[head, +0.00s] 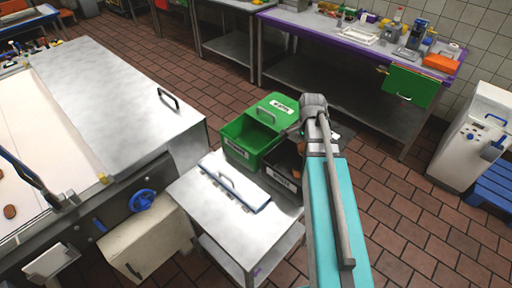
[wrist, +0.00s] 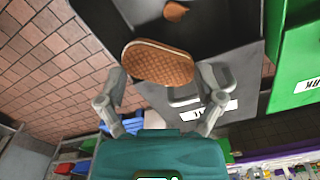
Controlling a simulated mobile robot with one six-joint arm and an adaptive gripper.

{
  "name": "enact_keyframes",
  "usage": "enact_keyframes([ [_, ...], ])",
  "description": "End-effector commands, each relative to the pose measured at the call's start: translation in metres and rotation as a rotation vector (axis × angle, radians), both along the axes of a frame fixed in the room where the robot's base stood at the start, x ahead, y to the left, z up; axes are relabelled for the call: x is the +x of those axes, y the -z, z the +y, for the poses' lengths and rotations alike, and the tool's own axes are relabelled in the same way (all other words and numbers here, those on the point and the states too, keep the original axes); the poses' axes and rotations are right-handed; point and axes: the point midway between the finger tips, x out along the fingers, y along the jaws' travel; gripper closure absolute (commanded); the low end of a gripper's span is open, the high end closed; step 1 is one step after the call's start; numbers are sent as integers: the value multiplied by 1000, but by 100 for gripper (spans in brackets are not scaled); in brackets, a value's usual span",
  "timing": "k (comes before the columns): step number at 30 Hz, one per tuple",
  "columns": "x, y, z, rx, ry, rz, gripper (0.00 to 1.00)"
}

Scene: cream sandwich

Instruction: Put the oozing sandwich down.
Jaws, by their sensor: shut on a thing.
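A brown oval sandwich biscuit (wrist: 158,62) with a waffle pattern and a pale edge is in the wrist view. My gripper (wrist: 163,78) is shut on it, with one finger at each end. The held sandwich is over a dark grey bin (wrist: 235,45). Another brown piece (wrist: 176,11) lies inside that bin.
The green bin also shows at the right of the wrist view (wrist: 298,70). A steel table (head: 225,222) with a flat handled lid (head: 235,186) stands next to the bins. A conveyor machine (head: 100,95) is at left, and a cluttered bench (head: 340,35) is at the back.

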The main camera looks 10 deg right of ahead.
Motion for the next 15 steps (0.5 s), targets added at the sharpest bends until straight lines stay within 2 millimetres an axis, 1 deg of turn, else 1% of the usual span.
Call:
enact_keyframes([
  [5,-1,0,-5,0,10,0,40],
  [8,3,2,-5,0,21,0,40],
  [11,12,7,-3,0,47,0,40],
  [14,28,15,4,0,91,0,40],
  [15,36,18,7,0,116,0,40],
])
